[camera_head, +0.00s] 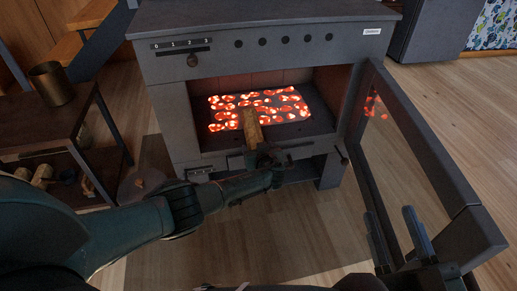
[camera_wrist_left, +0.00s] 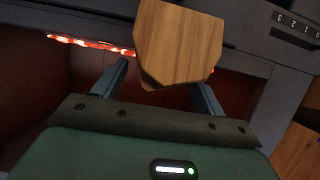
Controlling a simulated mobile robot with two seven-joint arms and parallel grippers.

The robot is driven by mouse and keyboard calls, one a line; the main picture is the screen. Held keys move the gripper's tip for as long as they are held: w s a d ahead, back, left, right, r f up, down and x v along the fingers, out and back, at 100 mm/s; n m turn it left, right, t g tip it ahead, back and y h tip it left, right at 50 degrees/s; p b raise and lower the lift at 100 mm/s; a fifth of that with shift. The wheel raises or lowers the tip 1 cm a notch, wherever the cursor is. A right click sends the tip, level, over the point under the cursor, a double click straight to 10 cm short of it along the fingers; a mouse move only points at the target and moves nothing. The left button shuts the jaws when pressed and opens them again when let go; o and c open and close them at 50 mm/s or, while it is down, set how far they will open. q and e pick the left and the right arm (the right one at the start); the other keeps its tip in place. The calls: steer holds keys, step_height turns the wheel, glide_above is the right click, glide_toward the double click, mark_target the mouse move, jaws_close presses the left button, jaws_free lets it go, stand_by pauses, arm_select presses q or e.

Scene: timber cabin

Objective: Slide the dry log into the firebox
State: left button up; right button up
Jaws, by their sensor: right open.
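The dry log (camera_head: 251,128) is a short, light brown piece of wood. It reaches through the open front of the firebox (camera_head: 325,120), its far end near the glowing coals (camera_head: 285,98). My left gripper (camera_head: 262,152) is at the firebox mouth, shut on the log's near end. In the left wrist view the log's cut end (camera_wrist_left: 180,45) lies between the fingers (camera_wrist_left: 160,78) and hides part of the right-hand one. My right gripper (camera_head: 390,213) is open and empty, in front of the open glass door (camera_head: 425,160).
The door stands swung out on the right of the dark stove (camera_head: 265,20). On the left is a dark side table (camera_head: 40,125) with a brass pot (camera_head: 52,83) on top and pieces of wood (camera_head: 40,176) below. Wooden steps (camera_head: 80,30) stand behind it.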

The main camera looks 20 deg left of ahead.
arm_select(q)
steer(key=shift+o, duration=0.8)
steer(key=shift+f, duration=0.1)
steer(key=shift+s, duration=0.1)
steer(key=shift+s+d+r+p, duration=0.15)
steer(key=shift+r+p, duration=0.05)
steer(key=shift+p, duration=0.1)
steer(key=p+v, duration=0.6)
steer(key=v, duration=0.6)
steer(key=shift+s, duration=0.25)
arm_select(e)
steer(key=shift+s+d+n+g+h, duration=0.25)
steer(key=shift+d+n+g+h, duration=0.25)
steer(key=shift+n, duration=0.3)
